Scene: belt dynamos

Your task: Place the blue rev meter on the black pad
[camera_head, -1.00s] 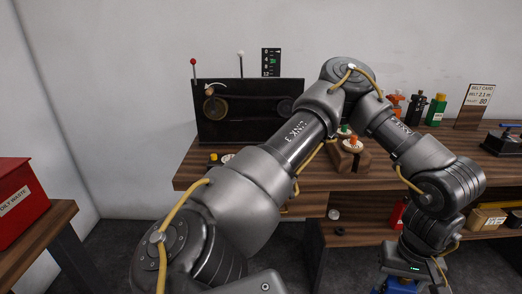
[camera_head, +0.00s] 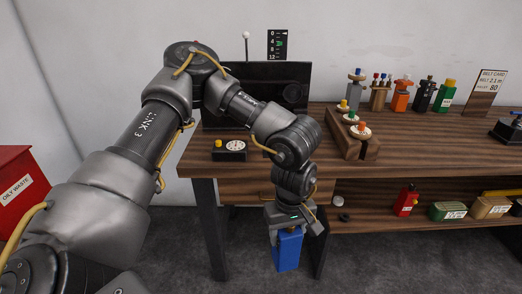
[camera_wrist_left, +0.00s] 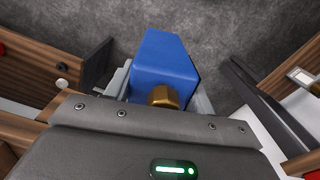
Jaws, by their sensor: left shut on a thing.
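My left gripper (camera_head: 290,229) points down and is shut on the blue rev meter (camera_head: 287,253), a boxy blue body. It hangs in the air in front of the workbench, below the top's height. In the left wrist view the rev meter (camera_wrist_left: 160,62) sits between the fingers, with a brass hex part at its near end. Its dial face does not show. I cannot make out the black pad for certain in either view. My right gripper is not in view.
A lower shelf (camera_head: 385,226) holds a red bottle (camera_head: 406,201) and boxes. A red waste bin (camera_head: 17,190) stands left.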

